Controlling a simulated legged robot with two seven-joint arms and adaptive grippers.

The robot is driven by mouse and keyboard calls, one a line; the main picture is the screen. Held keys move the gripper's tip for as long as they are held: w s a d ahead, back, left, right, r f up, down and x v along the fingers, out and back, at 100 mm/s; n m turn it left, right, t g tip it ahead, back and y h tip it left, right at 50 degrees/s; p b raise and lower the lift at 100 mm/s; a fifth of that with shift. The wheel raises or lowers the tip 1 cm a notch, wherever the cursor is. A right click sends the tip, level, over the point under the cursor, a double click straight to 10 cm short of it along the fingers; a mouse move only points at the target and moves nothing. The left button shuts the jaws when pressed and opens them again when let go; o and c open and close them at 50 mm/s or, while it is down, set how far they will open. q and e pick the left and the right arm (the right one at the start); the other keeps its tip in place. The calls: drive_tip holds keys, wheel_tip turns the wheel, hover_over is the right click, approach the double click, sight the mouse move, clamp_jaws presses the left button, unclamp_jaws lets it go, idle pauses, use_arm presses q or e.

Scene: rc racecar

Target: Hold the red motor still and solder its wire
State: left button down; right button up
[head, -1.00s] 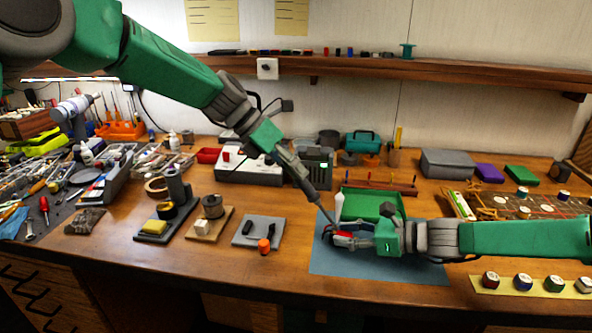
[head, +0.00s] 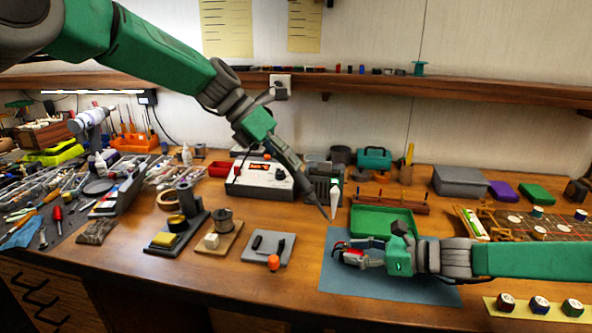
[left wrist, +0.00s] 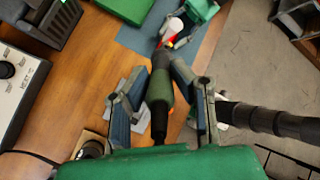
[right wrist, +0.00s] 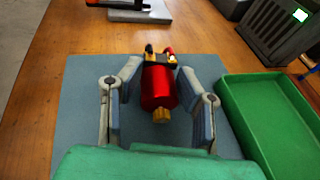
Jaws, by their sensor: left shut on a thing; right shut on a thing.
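The red motor (right wrist: 161,88) lies level above the blue mat, with its brass shaft end toward my right wrist and small black and red parts at its far end. My right gripper (right wrist: 160,72) is shut on it; the head view shows this gripper (head: 358,254) low over the mat. My left gripper (head: 297,172) is shut on the green-and-black soldering iron (left wrist: 160,95), which points down. The wire joint is too small to make out.
A white pointed shape (head: 336,197) shows beside the iron's tip. A green tray (head: 385,220) stands behind the right gripper on the blue mat (head: 390,290). A grey-white soldering station (head: 262,180) is behind the left arm.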

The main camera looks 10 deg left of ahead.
use_arm(q)
drive_tip(key=shift+a+r, duration=0.15)
drive_tip(key=shift+r, duration=0.05)
use_arm(e)
drive_tip(key=shift+f, duration=0.15)
use_arm(q)
drive_tip(key=shift+w+a+r, duration=0.1)
drive_tip(key=shift+a+r, duration=0.15)
drive_tip(key=shift+a, duration=0.6)
drive_tip(key=a+r, duration=0.1)
drive_tip(key=a, duration=0.5)
drive_tip(key=shift+w+a+r, duration=0.15)
drive_tip(key=shift+w+r, duration=0.1)
drive_tip(key=shift+w, duration=0.05)
idle(0.3)
use_arm(e)
drive_tip(key=o, duration=1.2)
drive_tip(key=shift+c, duration=0.2)
drive_tip(key=v, duration=1.2)
